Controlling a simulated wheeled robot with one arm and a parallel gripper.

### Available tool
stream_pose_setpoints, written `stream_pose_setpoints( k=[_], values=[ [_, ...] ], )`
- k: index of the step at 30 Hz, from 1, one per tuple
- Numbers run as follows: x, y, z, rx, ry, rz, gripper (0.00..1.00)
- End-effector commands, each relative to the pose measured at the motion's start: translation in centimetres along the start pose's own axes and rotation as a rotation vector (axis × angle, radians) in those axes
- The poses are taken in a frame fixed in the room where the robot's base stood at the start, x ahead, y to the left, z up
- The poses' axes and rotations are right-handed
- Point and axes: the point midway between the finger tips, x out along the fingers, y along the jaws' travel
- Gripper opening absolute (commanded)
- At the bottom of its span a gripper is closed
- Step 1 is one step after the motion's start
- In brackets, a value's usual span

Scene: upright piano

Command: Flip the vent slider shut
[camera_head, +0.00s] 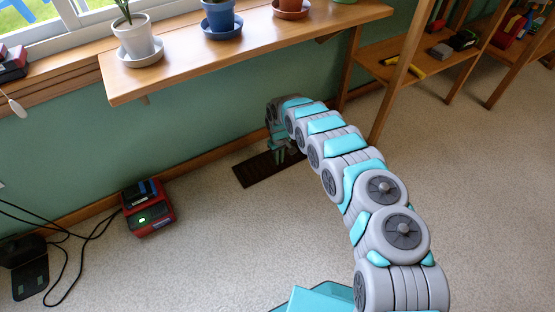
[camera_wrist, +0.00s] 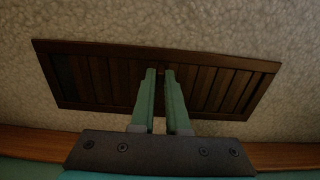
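The brown floor vent (camera_head: 259,172) lies on the carpet by the wall, under the shelf, in the head view. In the wrist view the slatted vent (camera_wrist: 100,80) spans the upper middle. My gripper (camera_head: 281,150) hangs over the vent's far side in the head view. In the wrist view its two green fingers (camera_wrist: 159,74) point at the middle of the vent, a narrow gap between them. Nothing held can be made out in the gap. The vent slider is not clearly seen; the fingers cover part of the vent's middle. Whether the fingertips touch the vent I cannot tell.
A wooden shelf (camera_head: 185,68) with potted plants (camera_head: 137,40) overhangs the wall above the vent. A red charger (camera_head: 148,208) with a green light and black cables stand at left. A shelf post (camera_head: 398,85) rises at right. The carpet in front is clear.

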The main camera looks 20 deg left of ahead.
Motion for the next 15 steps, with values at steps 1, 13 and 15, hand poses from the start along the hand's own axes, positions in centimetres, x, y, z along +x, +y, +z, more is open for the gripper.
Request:
stream_pose_setpoints(
  k=[1,13,15],
  values=[
    [0.07,0.32,0.11,0.003,-0.001,0.002,0.17],
    [0.00,0.21,0.01,0.002,0.001,0.002,0.42],
    [-0.04,0.20,0.00,0.002,0.001,0.002,0.42]
  ],
)
